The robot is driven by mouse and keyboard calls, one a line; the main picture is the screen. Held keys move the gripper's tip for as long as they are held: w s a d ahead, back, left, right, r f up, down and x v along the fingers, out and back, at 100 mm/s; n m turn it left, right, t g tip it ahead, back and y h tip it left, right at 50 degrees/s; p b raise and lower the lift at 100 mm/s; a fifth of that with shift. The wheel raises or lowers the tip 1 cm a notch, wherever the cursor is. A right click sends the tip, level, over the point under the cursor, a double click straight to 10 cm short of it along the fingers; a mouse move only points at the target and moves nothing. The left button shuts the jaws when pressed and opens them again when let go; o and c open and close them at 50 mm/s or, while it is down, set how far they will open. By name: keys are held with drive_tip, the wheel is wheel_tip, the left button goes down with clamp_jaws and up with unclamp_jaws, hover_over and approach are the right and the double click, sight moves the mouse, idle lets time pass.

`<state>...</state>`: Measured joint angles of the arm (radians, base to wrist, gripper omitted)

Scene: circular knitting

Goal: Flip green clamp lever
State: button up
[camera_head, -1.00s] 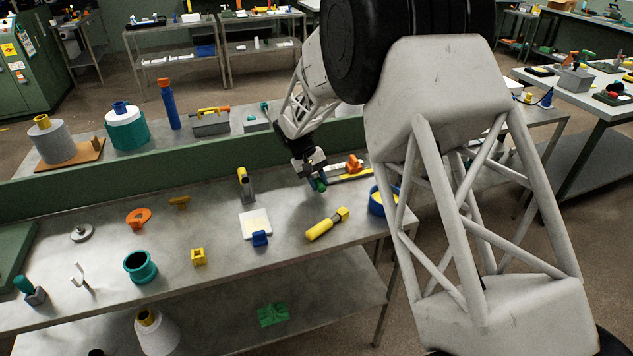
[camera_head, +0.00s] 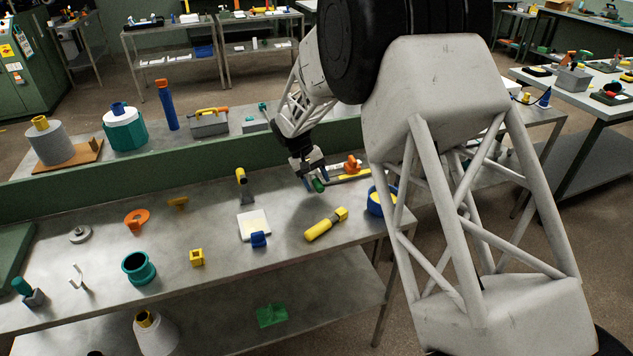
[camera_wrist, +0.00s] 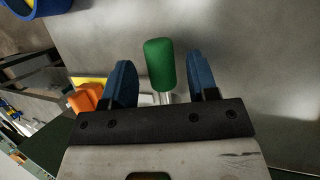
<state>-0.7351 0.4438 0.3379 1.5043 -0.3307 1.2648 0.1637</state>
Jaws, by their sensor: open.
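The green clamp lever (camera_wrist: 160,66) has a rounded green handle on a short metal rod. In the wrist view it lies between the two blue fingers of my gripper (camera_wrist: 161,82), with a visible gap on each side. The lever's base is hidden behind the gripper's dark palm. In the head view the green handle (camera_head: 318,185) shows just below my gripper (camera_head: 313,182), above the bench near its back right.
An orange part and a yellow bar (camera_head: 350,176) lie just right of my gripper. A blue ring-shaped container (camera_head: 376,206) is at the bench's right edge. A yellow-handled tool (camera_head: 322,226) lies in front. A low green wall (camera_head: 200,184) runs behind the bench.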

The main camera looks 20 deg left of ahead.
drive_tip(key=v, duration=0.7)
drive_tip(key=shift+r, duration=0.2)
idle(0.7)
drive_tip(key=s+d+r+m+y, duration=0.1)
drive_tip(key=s+d+r, duration=0.35)
drive_tip(key=d, duration=0.75)
drive_tip(key=s+d+r+m+y, duration=0.1)
drive_tip(key=d+r+m, duration=0.1)
drive_tip(key=d+r, duration=0.75)
drive_tip(key=s+d+r+m+y, duration=0.1)
drive_tip(key=s+d+r+y, duration=0.2)
drive_tip(key=d, duration=1)
drive_tip(key=s+d+r+m+t, duration=0.1)
drive_tip(key=s+d+r, duration=0.1)
drive_tip(key=s+d, duration=0.5)
drive_tip(key=s+d+r+m+t, duration=0.1)
drive_tip(key=s+d+r, duration=0.1)
drive_tip(key=s+d, duration=0.55)
drive_tip(key=s+d+f+m, duration=0.1)
drive_tip(key=s+d+f, duration=0.1)
drive_tip(key=s+d, duration=0.2)
drive_tip(key=s+d+f+m+t, duration=0.1)
drive_tip(key=s+d, duration=0.3)
drive_tip(key=s, duration=0.7)
drive_tip(key=shift+f+m+y, duration=0.3)
drive_tip(key=shift+f+y, duration=0.1)
drive_tip(key=shift+f, duration=0.2)
